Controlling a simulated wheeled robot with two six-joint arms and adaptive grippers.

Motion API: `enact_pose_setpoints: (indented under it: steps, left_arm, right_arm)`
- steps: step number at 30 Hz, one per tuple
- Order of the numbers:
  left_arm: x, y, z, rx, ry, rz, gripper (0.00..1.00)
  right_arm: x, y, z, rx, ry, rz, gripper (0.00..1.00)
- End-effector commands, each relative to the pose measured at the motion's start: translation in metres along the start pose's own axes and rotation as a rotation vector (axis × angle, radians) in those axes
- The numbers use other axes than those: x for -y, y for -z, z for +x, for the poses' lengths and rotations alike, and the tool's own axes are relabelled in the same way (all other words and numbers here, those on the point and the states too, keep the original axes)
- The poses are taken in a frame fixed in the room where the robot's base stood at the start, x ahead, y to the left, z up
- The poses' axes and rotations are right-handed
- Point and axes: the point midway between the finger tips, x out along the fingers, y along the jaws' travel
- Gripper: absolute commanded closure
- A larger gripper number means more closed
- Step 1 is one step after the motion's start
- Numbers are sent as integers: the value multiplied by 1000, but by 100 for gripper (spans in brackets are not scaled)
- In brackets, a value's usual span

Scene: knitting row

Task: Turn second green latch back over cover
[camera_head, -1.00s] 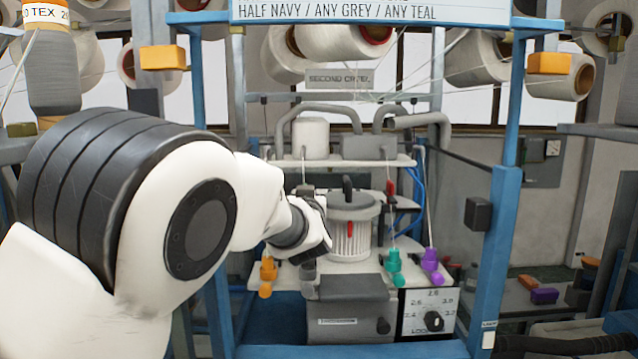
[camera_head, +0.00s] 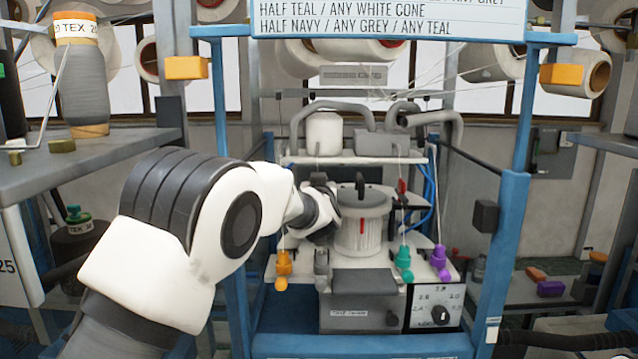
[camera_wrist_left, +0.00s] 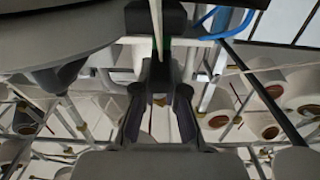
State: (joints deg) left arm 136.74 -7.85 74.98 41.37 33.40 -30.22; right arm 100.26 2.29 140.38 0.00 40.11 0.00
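The cover appears to be the pale ribbed drum (camera_head: 362,232) with a grey lid, a black knob and a red mark, on the machine's white deck. My left arm reaches in from the left, and its wrist is beside the drum's left side. In the head view the wrist hides its fingers. In the left wrist view my left gripper (camera_wrist_left: 159,108) has its two dark fingers apart, with a dark post beyond them. A small green patch shows near that post, but I cannot tell whether it is a latch. No green latch is clear in the head view. My right gripper is out of view.
Orange (camera_head: 283,268), teal (camera_head: 404,260) and purple (camera_head: 440,260) fittings line the deck's front. A grey box (camera_head: 362,300) and a dial (camera_head: 439,315) sit below. Hoses and a shelf (camera_head: 350,158) are above. Blue posts (camera_head: 507,235) frame the machine.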

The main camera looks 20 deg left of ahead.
Motion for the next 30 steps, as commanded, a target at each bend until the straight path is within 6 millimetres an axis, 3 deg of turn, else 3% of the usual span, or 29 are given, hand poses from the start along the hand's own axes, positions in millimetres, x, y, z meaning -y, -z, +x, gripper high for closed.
enact_pose_setpoints:
  steps: [8, 21, 30]
  left_arm:
    - [0, 1, 0, 3, 13, 0, 100]
    - [-1, 3, 0, 4, 236, 0, 100]
    - [-1, -2, 0, 2, 466, -2, 100]
  right_arm:
    - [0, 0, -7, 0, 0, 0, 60]
    - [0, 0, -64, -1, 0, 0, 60]
    - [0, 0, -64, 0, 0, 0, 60]
